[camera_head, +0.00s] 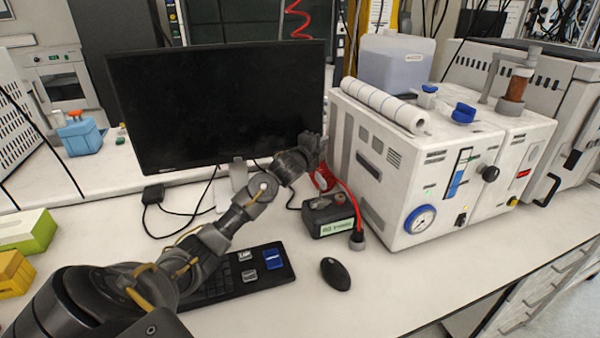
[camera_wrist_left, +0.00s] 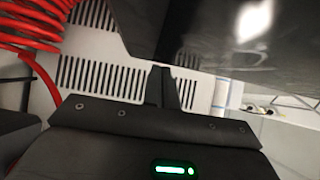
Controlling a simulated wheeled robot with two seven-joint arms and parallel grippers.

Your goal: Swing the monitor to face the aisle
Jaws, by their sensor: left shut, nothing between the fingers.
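The black monitor (camera_head: 215,100) stands upright on a light stand (camera_head: 232,185) at the back of the bench, its dark screen turned toward me. My left gripper (camera_head: 318,142) is at the monitor's lower right edge. In the left wrist view its fingers (camera_wrist_left: 163,82) are together and empty, just below the monitor's dark panel (camera_wrist_left: 210,30). I cannot tell whether they touch the panel. My right gripper shows in neither view.
A white reactor unit (camera_head: 400,160) stands close right of the gripper. A black box with a green label (camera_head: 330,215) and a red hose (camera_head: 345,195) are below it. A keyboard (camera_head: 235,280) and mouse (camera_head: 335,273) lie in front. The bench's front right is clear.

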